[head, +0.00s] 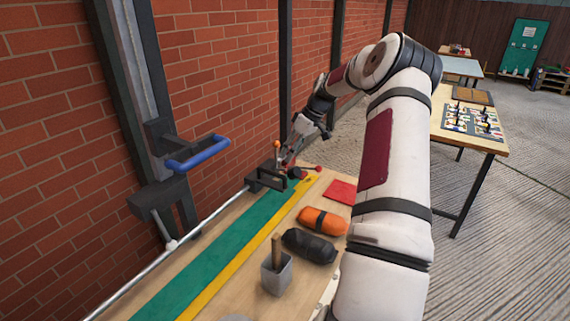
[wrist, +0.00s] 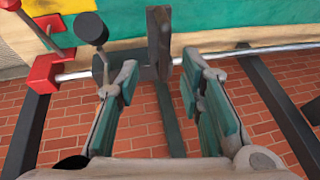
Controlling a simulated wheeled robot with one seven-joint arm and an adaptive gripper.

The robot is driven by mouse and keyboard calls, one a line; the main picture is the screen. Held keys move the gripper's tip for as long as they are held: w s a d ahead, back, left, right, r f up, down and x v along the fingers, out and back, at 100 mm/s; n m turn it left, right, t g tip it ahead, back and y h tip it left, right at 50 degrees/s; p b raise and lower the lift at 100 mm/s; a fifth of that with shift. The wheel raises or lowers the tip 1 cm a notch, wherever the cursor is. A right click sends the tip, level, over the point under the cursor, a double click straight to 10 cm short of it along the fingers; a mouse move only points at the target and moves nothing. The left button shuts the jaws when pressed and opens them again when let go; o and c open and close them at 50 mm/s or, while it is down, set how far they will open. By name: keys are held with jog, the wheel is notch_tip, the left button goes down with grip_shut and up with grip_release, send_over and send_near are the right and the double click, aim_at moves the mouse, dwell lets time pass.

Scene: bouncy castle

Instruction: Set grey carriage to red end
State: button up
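The dark grey carriage (head: 268,180) sits on a metal rod at the far end of the bench. In the wrist view, the carriage (wrist: 159,42) has an upright plate and a round dark knob to its left. The red end piece (wrist: 45,76) is left of it on the rod, with a short bare stretch of rod between. Red parts of that end (head: 300,173) show just beyond the carriage in the head view. My gripper (wrist: 160,72) is open, with the carriage's plate between its fingertips and a visible gap on each side. In the head view, my gripper (head: 287,158) is small and partly hidden.
A blue handle (head: 197,155) on a wall bracket juts out left of the rod. An orange roll (head: 322,221), a black roll (head: 309,245), a grey cup (head: 277,274) and a red sheet (head: 340,191) lie on the bench. A brick wall stands close behind the rod.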

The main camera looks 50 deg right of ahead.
jog(key=shift+v, duration=2.05)
